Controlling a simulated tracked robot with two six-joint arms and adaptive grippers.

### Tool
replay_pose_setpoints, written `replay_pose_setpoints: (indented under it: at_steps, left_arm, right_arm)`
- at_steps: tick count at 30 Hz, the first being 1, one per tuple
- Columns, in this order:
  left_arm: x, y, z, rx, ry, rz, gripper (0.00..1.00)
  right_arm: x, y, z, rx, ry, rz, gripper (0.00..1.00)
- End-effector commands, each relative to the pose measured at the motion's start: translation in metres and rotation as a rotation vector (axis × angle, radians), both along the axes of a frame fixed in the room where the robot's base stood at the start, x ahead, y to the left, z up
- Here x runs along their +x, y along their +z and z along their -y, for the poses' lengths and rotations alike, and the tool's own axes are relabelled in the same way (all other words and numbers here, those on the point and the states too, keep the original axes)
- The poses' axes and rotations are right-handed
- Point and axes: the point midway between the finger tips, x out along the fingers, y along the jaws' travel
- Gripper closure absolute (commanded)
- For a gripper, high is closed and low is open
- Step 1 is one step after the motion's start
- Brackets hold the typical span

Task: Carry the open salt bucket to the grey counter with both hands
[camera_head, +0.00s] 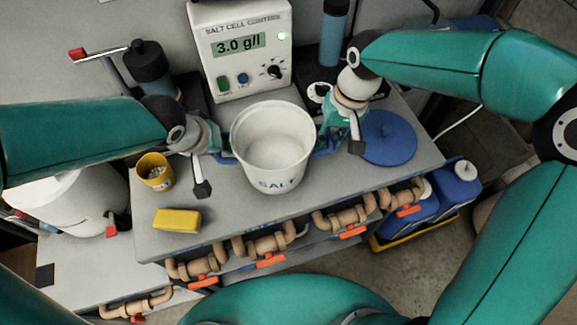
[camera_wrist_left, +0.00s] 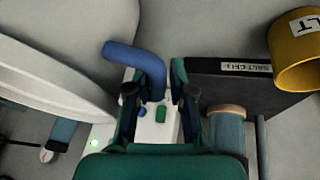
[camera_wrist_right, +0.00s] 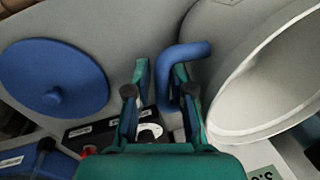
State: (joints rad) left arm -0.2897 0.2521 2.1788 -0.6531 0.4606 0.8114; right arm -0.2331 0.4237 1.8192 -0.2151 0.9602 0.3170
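The open white salt bucket (camera_head: 258,179), marked "SALT", stands upright on the grey counter (camera_head: 225,222), with pale contents visible inside. Its blue handles stick out at both sides. My left gripper (camera_head: 220,139) is at the left handle; in the left wrist view this bent blue handle (camera_wrist_left: 150,62) reaches between the parted fingers. My right gripper (camera_head: 325,136) is at the right handle; in the right wrist view that handle (camera_wrist_right: 185,52) also lies between parted fingers. Both grippers look open, with gaps beside the handles. The bucket's wall (camera_wrist_right: 235,50) is right beside the right gripper.
A salt cell control box (camera_head: 240,48) reading 3.0 g/l stands behind the bucket. A yellow cup (camera_head: 154,171) and yellow block (camera_head: 177,219) are left of it. A blue lid (camera_head: 390,138) lies to the right. Pipes with orange valves (camera_head: 271,260) line the counter's front.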

Motion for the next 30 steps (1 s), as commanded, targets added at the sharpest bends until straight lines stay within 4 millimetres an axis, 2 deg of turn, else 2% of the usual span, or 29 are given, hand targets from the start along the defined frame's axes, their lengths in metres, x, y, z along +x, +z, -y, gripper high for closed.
replay_pose_setpoints:
  at_steps: [1,2,17,30]
  left_arm:
    - [0.000,0.001,0.000,-0.001,0.000,0.000,0.66]
    - [0.000,0.001,0.001,-0.001,0.000,0.000,0.61]
    - [-0.001,0.006,0.002,-0.006,-0.002,0.005,0.61]
    - [-0.023,0.058,-0.008,-0.004,-0.002,0.006,0.61]
  right_arm:
    - [0.000,0.001,0.000,0.001,0.000,0.000,0.66]
    - [0.000,0.001,-0.001,0.001,0.000,0.000,0.61]
    - [0.000,0.001,-0.003,0.006,0.000,0.000,0.61]
    - [0.000,0.001,-0.003,0.006,0.000,0.000,0.61]
